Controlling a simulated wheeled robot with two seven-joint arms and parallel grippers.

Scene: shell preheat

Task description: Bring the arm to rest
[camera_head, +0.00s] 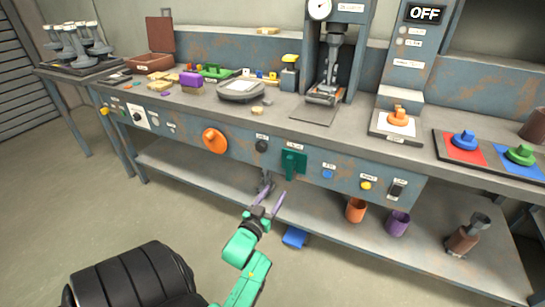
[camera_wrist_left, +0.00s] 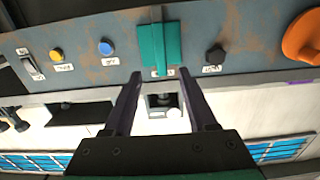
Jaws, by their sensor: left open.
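My left gripper (camera_head: 268,203) is open, with nothing between its fingers. In the head view it hangs in front of the workbench (camera_head: 170,152), near its lower shelf and below the green block on the front panel. In the left wrist view its two dark fingers (camera_wrist_left: 158,98) point toward the front panel, to either side of the green block's lower end. I cannot tell the exact gap to the panel. My green left forearm (camera_head: 245,270) comes up from the bottom of the head view. My right gripper is not in view.
The front panel carries an orange knob (camera_head: 214,140), the green block (camera_head: 293,163), a blue button (camera_head: 327,174) and a yellow button (camera_head: 366,185). An orange cup (camera_head: 356,210) and a purple cup (camera_head: 398,223) stand on the lower shelf. A blue object (camera_head: 295,237) lies below. Open floor is at left.

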